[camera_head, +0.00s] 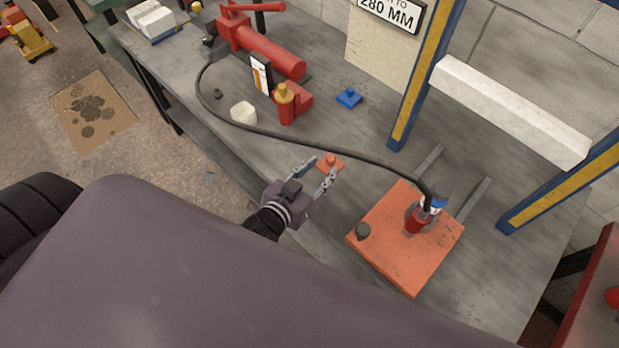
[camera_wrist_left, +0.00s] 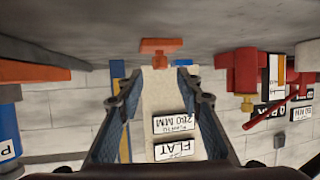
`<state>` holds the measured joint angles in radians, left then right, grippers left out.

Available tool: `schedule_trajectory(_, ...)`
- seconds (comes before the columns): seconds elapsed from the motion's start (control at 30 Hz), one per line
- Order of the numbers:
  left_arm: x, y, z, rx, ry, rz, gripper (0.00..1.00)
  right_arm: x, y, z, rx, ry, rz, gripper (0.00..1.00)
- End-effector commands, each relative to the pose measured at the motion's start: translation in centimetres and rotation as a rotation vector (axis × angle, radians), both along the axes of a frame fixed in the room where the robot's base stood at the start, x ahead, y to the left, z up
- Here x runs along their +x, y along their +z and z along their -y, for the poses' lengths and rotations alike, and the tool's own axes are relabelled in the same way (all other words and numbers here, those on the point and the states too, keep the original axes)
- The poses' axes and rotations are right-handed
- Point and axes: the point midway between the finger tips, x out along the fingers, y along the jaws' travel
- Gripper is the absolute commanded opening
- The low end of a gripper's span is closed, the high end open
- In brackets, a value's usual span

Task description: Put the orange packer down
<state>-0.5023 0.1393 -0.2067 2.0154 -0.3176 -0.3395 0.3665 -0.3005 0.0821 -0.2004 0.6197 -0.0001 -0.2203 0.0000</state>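The orange packer (camera_head: 332,161), a small flat plate with a knob on top, lies on the grey bench with its knob up. My left gripper (camera_head: 323,171) is open beside it, its fingers pointing at it. In the left wrist view, which is upside down, the orange packer (camera_wrist_left: 160,46) shows against the bench, beyond the two spread fingertips (camera_wrist_left: 160,98) and apart from them. Nothing is held between the fingers. My right gripper is not in view.
A blue packer (camera_head: 348,98) lies farther back. A black hose (camera_head: 330,142) crosses the bench behind my gripper to a cylinder (camera_head: 421,215) on a large orange plate (camera_head: 385,245).

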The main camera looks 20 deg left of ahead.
Motion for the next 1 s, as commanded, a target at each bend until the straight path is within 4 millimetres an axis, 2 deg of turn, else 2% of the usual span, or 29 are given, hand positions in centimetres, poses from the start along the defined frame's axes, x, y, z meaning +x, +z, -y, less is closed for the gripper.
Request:
schedule_trajectory(0.1, -2.2, 0.8, -0.3, -0.001, 0.000, -0.001, 0.33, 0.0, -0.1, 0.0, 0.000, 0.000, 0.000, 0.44)
schedule_trajectory(0.33, -4.6, 1.9, -0.6, 0.001, 0.001, -0.001, 0.33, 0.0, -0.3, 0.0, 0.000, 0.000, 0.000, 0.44)
schedule_trajectory(1.0, -5.1, 2.2, -0.7, 0.000, 0.001, 0.001, 0.33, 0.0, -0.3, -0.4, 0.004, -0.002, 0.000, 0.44)
